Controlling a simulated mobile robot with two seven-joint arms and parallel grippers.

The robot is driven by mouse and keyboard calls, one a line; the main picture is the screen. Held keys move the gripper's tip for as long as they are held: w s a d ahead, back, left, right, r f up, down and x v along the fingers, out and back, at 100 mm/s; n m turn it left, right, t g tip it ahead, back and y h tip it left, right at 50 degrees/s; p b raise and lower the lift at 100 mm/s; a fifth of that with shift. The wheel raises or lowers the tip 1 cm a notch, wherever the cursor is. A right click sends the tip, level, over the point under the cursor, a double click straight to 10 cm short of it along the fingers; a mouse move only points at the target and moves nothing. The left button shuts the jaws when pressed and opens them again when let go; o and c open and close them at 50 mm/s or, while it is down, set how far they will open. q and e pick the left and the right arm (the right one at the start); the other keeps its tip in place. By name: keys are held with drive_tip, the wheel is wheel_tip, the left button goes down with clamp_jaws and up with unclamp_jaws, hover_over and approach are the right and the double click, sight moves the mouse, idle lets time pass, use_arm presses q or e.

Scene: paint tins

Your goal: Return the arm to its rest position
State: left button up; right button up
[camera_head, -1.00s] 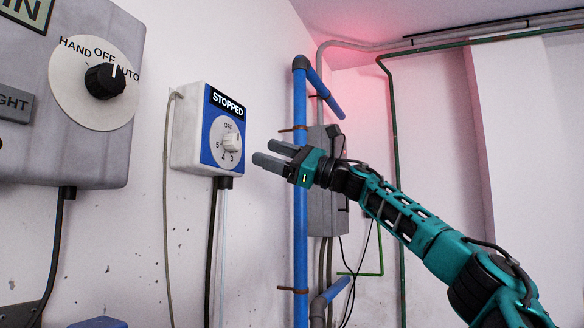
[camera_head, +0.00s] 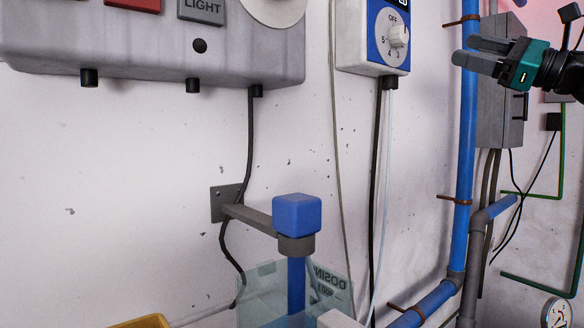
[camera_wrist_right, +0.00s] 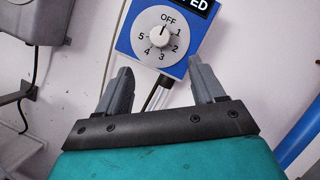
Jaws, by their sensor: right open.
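My right gripper (camera_head: 463,50) is at the upper right of the head view, with its two grey fingers apart and nothing between them. It is to the right of a blue-faced control box (camera_head: 375,58) with a white dial knob (camera_head: 399,36), and apart from the knob. In the right wrist view the open fingers (camera_wrist_right: 159,66) point toward the same box (camera_wrist_right: 133,41), and its knob (camera_wrist_right: 160,36) sits beyond the fingertips. The box's display is partly cut off; "PED" shows there. My left gripper is in neither current view.
A blue vertical pipe (camera_head: 466,150) and a grey cabinet (camera_head: 494,115) are close to my right gripper. A larger grey panel (camera_head: 150,50) is at upper left. Below stand a blue-topped post (camera_head: 297,215) and a clear tank (camera_head: 262,290). A yellow edge (camera_head: 143,322) shows at the bottom.

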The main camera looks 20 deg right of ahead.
drive_tip(key=shift+f, duration=0.1)
